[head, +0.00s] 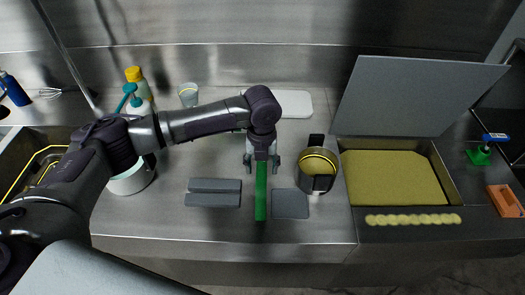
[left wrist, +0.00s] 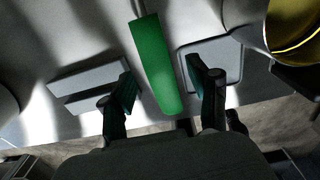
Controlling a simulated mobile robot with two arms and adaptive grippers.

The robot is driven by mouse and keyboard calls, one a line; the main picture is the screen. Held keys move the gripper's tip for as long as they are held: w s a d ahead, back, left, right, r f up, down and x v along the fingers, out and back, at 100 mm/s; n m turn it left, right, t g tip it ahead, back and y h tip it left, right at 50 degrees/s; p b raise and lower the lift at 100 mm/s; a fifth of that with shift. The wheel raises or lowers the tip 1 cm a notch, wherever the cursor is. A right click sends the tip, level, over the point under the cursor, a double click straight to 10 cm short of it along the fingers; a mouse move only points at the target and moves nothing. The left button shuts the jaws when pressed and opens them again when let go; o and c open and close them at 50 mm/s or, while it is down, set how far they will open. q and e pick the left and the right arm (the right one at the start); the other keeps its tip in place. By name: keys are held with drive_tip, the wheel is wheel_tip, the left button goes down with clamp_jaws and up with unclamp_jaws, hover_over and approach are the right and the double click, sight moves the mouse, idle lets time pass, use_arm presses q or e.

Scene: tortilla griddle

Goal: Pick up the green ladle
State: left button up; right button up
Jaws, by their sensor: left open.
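The green ladle (head: 261,194) lies on the steel counter, its long flat handle pointing toward the front edge. In the left wrist view the green handle (left wrist: 157,65) runs between the two fingers, with a thin metal shaft at its far end. The ladle's bowl is hidden under my left arm in the head view. My left gripper (head: 262,165) is open above the far part of the handle. In the left wrist view my left gripper (left wrist: 161,83) has one finger on each side of the handle, apart from it. My right gripper is not in view.
Grey slabs (head: 213,199) lie left of the handle, and a grey square plate (head: 290,204) lies right of it. A metal pot with yellow contents (head: 317,170) stands close on the right. Further right is the griddle (head: 448,190) with its lid raised.

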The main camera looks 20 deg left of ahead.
sight(261, 171)
use_arm(q)
wheel_tip(261, 171, down, 4)
drive_tip(key=shift+f+p, duration=0.1)
drive_tip(key=shift+p, duration=0.45)
clamp_jaws()
